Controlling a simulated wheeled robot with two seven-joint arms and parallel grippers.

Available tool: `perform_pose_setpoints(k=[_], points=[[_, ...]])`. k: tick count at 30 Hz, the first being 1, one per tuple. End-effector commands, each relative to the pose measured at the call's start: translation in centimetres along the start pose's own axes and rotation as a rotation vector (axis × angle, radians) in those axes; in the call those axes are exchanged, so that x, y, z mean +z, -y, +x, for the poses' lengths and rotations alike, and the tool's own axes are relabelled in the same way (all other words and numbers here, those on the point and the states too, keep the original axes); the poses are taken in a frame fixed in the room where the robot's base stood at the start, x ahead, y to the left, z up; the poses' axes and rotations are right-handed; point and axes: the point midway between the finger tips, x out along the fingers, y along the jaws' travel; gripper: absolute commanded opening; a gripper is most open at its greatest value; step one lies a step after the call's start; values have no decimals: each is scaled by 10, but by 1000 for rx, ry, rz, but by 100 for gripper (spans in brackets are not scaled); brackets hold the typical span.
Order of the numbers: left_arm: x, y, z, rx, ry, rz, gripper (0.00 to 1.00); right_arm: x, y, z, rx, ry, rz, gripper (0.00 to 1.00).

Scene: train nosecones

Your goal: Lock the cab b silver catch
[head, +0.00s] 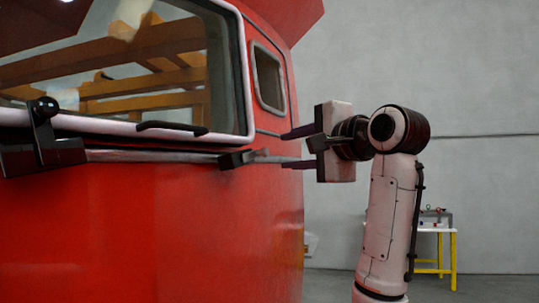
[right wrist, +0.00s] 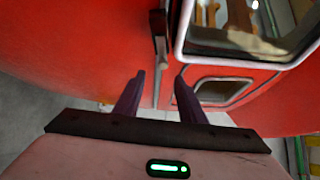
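The red cab (head: 200,240) fills the left and middle of the head view. A silver bar (head: 150,157) runs across its front below the windscreen, ending at a dark block with a short grey tip (head: 262,157); this appears to be the catch. In the right wrist view the bar (right wrist: 160,25) comes down from the top, its end lying ahead of the gap between the fingers. My right gripper (head: 299,148) is open and empty at the cab's right edge, fingers pointing left toward that tip. Contact cannot be told.
A black handle (head: 172,129) lies under the windscreen (head: 225,60). A small side window (head: 267,78) is above my right gripper. A yellow-legged table (head: 437,229) stands at the back right.

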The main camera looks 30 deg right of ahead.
Motion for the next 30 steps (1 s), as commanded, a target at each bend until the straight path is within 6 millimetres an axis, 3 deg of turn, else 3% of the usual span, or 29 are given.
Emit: perform_pose_setpoints(k=[5,18,30], points=[[-2,0,-4,-1,3,0,31,-2,8,9,-3,2,20,37],[-16,-2,-22,0,9,0,31,-2,9,84,-4,1,17,37],[-17,-3,-24,0,11,0,31,-1,7,98,-7,1,16,37]])
